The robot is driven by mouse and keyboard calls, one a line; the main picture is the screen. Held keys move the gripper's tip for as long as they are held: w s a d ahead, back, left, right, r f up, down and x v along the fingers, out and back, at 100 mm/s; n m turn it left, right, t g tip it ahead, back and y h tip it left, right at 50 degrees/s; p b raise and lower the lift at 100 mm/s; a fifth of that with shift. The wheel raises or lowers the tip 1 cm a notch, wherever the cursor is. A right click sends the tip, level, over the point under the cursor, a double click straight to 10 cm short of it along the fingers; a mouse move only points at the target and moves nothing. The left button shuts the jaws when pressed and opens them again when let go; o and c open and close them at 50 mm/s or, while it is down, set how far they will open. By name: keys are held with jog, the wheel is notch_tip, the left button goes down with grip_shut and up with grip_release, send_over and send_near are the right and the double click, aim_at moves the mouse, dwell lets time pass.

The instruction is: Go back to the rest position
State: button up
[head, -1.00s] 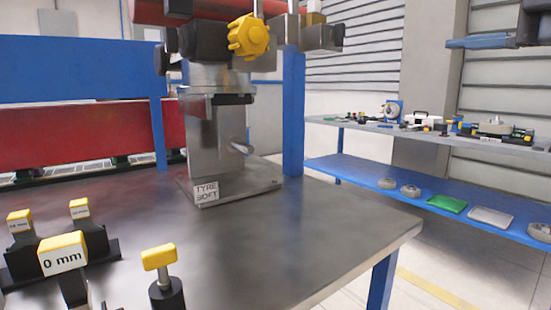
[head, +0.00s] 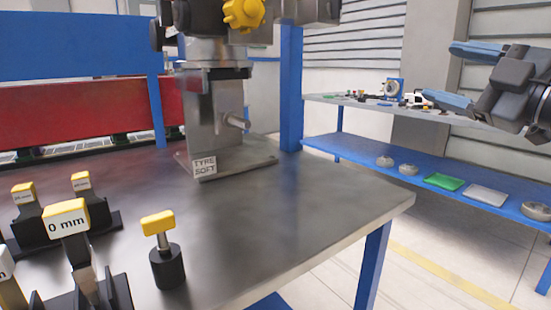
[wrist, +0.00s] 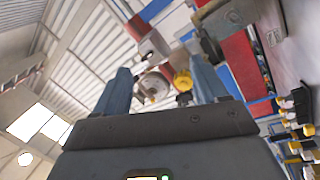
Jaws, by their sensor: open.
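My gripper (head: 462,74) is in the upper right of the head view, with its two blue fingers spread and pointing left. It hangs in the air beyond the right edge of the metal table (head: 300,205), apart from everything. In the wrist view, the open fingers of my gripper (wrist: 160,85) frame only the background, with nothing held between them. The yellow knob (head: 243,12) of the table machine shows at the top of the head view and between the fingers in the wrist view (wrist: 183,81).
The machine stand with the "TYRE SOFT" tag (head: 204,167) stands at the table's back. A yellow-topped peg (head: 158,224) and a "0 mm" block (head: 68,217) are at the front left. A blue shelf (head: 400,183) with rings and plates stands at right; open floor lies between.

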notch_tip(320, 180, down, 14)
jog(key=s+a+m+t+h, duration=0.1)
jog(key=s+m+t+h, duration=0.15)
jog(key=m, duration=0.45)
jog(key=s+a+f+m+g+h, duration=0.3)
jog(key=s+f+m+h, duration=0.6)
jog(key=s+f, duration=1.1)
jog(key=s+f+m+g+y, duration=0.1)
jog(key=s+f, duration=0.1)
jog(key=s, duration=1)
jog(key=s+f+m+g+y, duration=0.1)
jog(key=s+f, duration=0.1)
jog(key=s, duration=1)
notch_tip(320, 180, up, 14)
jog(key=p, duration=1.4)
jog(key=shift+w+a, duration=0.35)
jog(key=shift+a, duration=0.1)
